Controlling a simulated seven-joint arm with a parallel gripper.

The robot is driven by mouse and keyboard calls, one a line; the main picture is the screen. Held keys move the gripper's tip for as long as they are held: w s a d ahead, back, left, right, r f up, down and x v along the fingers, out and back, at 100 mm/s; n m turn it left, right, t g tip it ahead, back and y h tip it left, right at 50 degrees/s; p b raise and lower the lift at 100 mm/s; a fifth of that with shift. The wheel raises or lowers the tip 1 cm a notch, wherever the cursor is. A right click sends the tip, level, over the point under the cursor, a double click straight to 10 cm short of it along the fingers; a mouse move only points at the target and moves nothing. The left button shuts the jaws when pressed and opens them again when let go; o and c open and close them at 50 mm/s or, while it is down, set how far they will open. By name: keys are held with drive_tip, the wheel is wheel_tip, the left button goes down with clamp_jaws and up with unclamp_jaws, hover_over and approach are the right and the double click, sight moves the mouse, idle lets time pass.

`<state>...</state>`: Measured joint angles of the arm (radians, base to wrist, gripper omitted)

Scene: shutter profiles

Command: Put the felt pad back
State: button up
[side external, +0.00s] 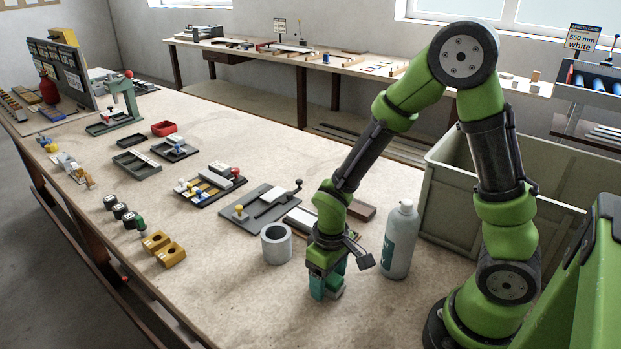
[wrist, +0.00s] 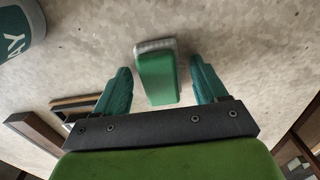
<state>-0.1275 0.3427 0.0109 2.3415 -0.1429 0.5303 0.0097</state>
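A green block with a pale grey layer along its edge, which looks like the felt pad (wrist: 157,78), stands on the bench between my fingers in the wrist view. My gripper (wrist: 160,66) is open, with one teal finger on each side of the pad and a visible gap at both sides. In the side view my gripper (side external: 326,288) points down low over the bench, right of the grey cup. There the pad is mostly hidden by the fingers. I cannot tell how far the fingertips reach down beside it.
A large bin (side external: 450,182) is at right.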

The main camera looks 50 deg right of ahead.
drive_tip(key=s+r+m+t+y, duration=0.1)
drive_tip(key=s+r+m+t, duration=0.1)
drive_tip(key=r, duration=1)
drive_tip(key=s+r+m+t+y, duration=0.1)
drive_tip(key=r+t, duration=0.4)
drive_tip(key=r, duration=0.7)
drive_tip(key=shift+s+d+m, duration=0.35)
drive_tip(key=shift+s+m, duration=0.15)
drive_tip(key=shift+s, duration=0.65)
drive_tip(key=shift+r, duration=0.1)
